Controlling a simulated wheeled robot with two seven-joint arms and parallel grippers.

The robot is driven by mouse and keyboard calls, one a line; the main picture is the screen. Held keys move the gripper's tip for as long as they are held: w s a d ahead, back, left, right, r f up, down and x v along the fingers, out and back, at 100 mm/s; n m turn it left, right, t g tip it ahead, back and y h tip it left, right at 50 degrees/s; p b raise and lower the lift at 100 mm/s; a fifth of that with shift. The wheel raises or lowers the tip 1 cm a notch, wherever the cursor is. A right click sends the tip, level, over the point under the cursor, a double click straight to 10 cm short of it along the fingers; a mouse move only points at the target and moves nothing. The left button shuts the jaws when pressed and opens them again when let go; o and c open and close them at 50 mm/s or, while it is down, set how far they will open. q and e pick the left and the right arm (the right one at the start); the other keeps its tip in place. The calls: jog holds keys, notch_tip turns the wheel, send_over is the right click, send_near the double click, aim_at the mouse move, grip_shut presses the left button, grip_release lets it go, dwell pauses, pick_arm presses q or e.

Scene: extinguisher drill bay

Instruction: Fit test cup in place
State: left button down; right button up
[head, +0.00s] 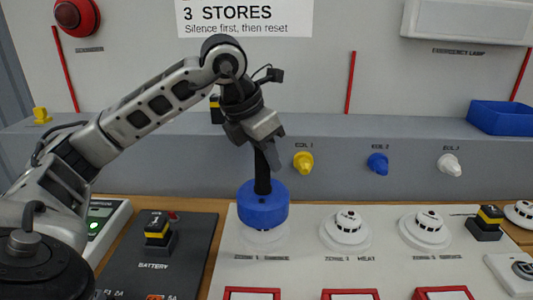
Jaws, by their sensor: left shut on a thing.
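The test cup (263,212) is a blue round cup on a short black handle (262,172). My left gripper (264,143) is shut on the handle, and the cup hangs upright below it. The cup is over the leftmost detector position on the white panel. A pale round base (263,239) shows just under the cup's lower edge; the detector itself is hidden, and I cannot tell whether the cup touches it. Two white round detectors, the middle one (345,229) and the right one (425,229), stand uncovered to the right. My right gripper is not in view.
A dark battery panel (170,285) with a yellow-and-black switch (157,229) lies left of the white panel (300,272). Red-framed units line the front. Yellow (303,163), blue (378,163) and white (449,164) knobs stick out behind. A blue bin (500,117) sits on the ledge.

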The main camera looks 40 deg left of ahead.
aim_at(266, 176)
pick_arm(q)
jog(key=shift+f+b, duration=1.75)
jog(key=shift+f, duration=0.25)
dwell(0.8)
jog(key=shift+f+b, duration=0.4)
jog(key=shift+f, duration=0.05)
dwell(0.3)
jog(key=c, duration=0.7)
grip_release()
jog(key=shift+c, duration=0.2)
